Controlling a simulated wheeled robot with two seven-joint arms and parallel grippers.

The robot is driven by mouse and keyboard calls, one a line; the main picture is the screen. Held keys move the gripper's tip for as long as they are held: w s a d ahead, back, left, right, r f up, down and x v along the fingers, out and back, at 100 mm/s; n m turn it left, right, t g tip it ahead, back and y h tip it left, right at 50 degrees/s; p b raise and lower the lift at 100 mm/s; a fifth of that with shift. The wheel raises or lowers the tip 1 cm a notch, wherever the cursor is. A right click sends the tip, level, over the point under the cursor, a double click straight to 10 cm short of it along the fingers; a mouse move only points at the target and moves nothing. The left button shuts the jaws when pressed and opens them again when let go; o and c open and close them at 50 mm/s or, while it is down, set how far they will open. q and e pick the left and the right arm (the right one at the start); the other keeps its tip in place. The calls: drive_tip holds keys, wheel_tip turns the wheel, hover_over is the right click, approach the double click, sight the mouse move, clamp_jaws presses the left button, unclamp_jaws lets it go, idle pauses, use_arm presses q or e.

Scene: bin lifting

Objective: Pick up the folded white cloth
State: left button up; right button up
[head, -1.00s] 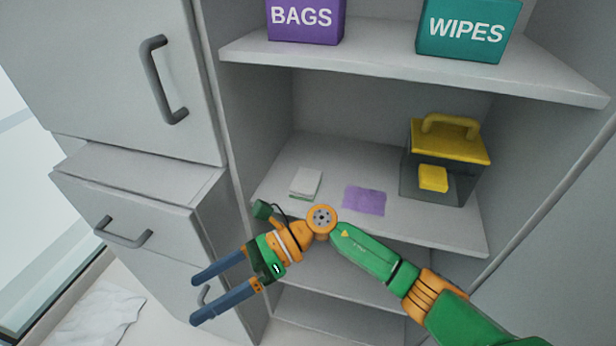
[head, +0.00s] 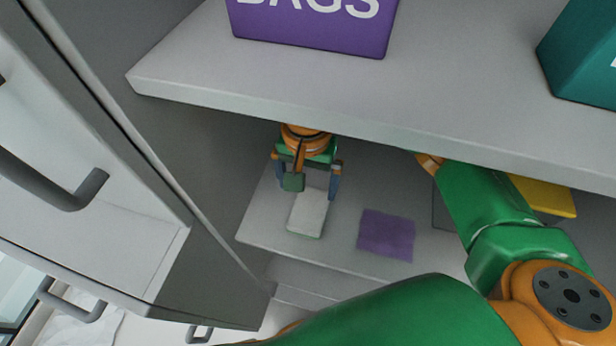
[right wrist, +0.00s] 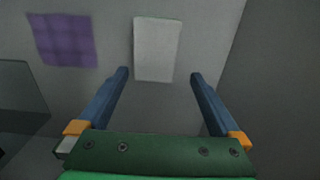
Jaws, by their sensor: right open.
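The folded white cloth (head: 309,213) lies flat on the middle shelf, near its left front part, with a thin green layer at its lower edge. In the right wrist view the cloth (right wrist: 157,50) lies beyond and between the two fingertips. My right gripper (head: 308,192) is under the upper shelf, at the back end of the cloth, with its blue fingers apart. In the right wrist view the open jaws (right wrist: 160,74) hold nothing. I cannot tell how high the fingertips are above the shelf. My left gripper is not in view.
A purple cloth (head: 386,235) lies right of the white one. The upper shelf (head: 300,95) overhangs my right gripper and carries a purple BAGS box (head: 310,25) and a teal box (head: 585,55). A yellow-lidded box (head: 545,196) stands partly hidden behind my right arm. The cabinet wall is close on the left.

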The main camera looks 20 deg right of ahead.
sight(310, 208)
drive_tip(key=s+f+p, duration=0.2)
drive_tip(key=f, duration=0.1)
drive_tip(key=shift+s+a+p, duration=0.1)
drive_tip(key=shift+s+p, duration=0.05)
drive_tip(key=shift+p, duration=0.2)
wheel_tip(310, 208, down, 3)
drive_tip(key=shift+r, duration=0.1)
drive_tip(key=shift+w+f, duration=0.25)
drive_tip(key=shift+w, duration=0.15)
drive_tip(key=shift+c, duration=0.9)
drive_tip(key=shift+r, duration=0.1)
drive_tip(key=c, duration=0.9)
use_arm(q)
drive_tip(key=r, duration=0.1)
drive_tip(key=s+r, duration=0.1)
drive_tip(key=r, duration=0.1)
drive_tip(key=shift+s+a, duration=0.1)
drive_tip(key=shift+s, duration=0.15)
use_arm(e)
drive_tip(key=shift+c, duration=0.2)
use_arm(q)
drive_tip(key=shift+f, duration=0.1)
